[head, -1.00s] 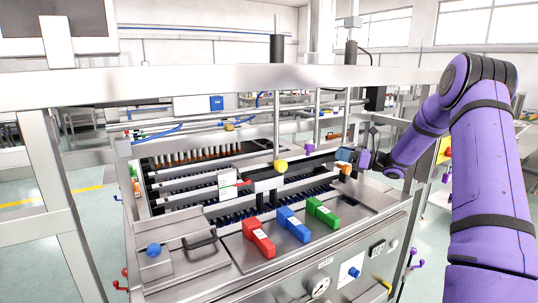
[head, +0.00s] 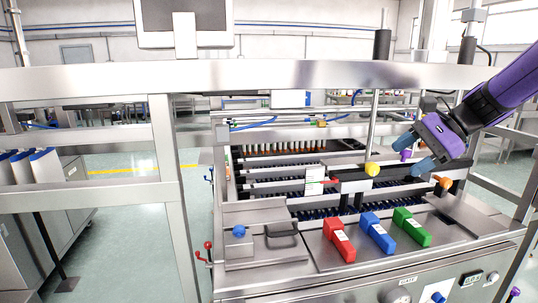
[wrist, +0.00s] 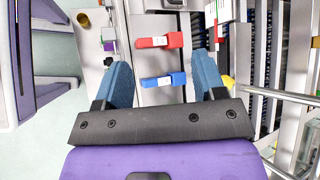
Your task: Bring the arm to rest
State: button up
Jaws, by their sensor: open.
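My gripper (head: 412,153) hangs over the right part of the steel machine in the head view. Its two blue fingers are spread apart, with nothing between them. The purple arm (head: 512,85) reaches in from the upper right. In the wrist view, the open fingers (wrist: 162,72) frame a red block (wrist: 152,42) and a blue block (wrist: 163,80), which lie well beyond them.
The red (head: 338,240), blue (head: 377,233) and green (head: 411,227) blocks sit on the machine's front plate. A yellow knob (head: 372,169) and an orange knob (head: 443,182) are near the gripper. A steel crossbeam (head: 300,76) spans the frame above.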

jog(key=s+n+t+h, duration=0.1)
jog(key=s+n+h, duration=0.3)
jog(key=s, duration=0.8)
jog(key=s+r+n+t+h, duration=0.1)
jog(key=s+n+h, duration=0.3)
jog(key=s+n, duration=0.5)
jog(key=shift+s+a+t+h, duration=0.3)
jog(key=shift+s+t+h, duration=0.1)
jog(key=shift+s, duration=1.6)
